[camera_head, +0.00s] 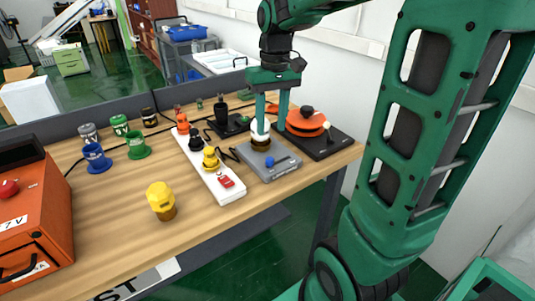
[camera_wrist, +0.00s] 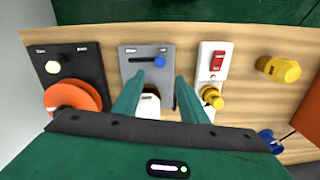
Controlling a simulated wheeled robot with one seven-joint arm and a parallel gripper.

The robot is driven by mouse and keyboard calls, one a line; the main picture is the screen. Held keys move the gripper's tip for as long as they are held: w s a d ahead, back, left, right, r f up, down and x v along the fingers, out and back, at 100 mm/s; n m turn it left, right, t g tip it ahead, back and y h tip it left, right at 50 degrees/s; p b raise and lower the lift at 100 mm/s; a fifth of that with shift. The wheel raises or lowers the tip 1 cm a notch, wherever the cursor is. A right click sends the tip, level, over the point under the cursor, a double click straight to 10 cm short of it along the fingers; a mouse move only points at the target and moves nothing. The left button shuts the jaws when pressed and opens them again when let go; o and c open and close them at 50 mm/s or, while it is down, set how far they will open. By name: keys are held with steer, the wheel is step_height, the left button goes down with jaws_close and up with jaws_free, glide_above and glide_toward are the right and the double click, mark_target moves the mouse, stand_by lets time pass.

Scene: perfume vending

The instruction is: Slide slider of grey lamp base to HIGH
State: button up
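The grey lamp base (camera_head: 283,168) stands near the front right of the table; it also shows in the wrist view (camera_wrist: 133,70). Its blue slider knob (camera_wrist: 160,61) is at the right end of a dark slot, with small labels above that I cannot read. The knob also shows in the head view (camera_head: 269,161). A white bulb on a brown socket (camera_head: 260,143) stands on the base behind the knob. My gripper (camera_head: 271,130) is open above the base. In the wrist view its two fingers (camera_wrist: 158,76) are apart, with the white bulb (camera_wrist: 150,106) showing between them.
A black base with an orange disc (camera_head: 305,122) stands right of the grey base. A white strip with a red switch (camera_head: 226,181) and coloured plugs lies to the left. A yellow plug (camera_head: 160,196) stands on open table; an orange box (camera_head: 30,215) is far left.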

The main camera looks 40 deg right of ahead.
mark_target(269, 158)
steer(key=f, duration=1)
steer(key=shift+a+f, duration=0.2)
steer(key=shift+f, duration=0.05)
jaws_close()
